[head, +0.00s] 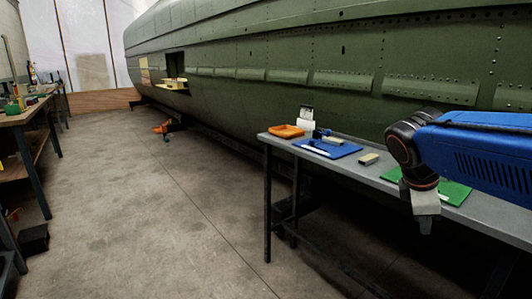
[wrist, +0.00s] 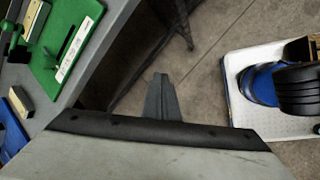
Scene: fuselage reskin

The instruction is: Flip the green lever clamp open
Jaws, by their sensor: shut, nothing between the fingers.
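A green board (head: 455,194) lies on the grey bench, partly hidden behind my arm in the head view. In the wrist view the green board (wrist: 78,22) is at the upper left, with a pale labelled strip along its edge. A green lever-like part (wrist: 14,30) with dark pieces stands at its left side, cut by the frame edge; whether the clamp is open or closed cannot be told. My gripper (wrist: 160,92) is shut and empty. It points down past the bench's front edge, over the floor, apart from the board; it also shows in the head view (head: 425,226).
The grey bench (head: 300,152) also holds a small block (head: 369,159), a blue mat (head: 335,150) with parts on it, and an orange tray (head: 286,131). The green fuselage (head: 300,60) rises behind. The floor in front is clear; another bench (head: 25,115) stands far left.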

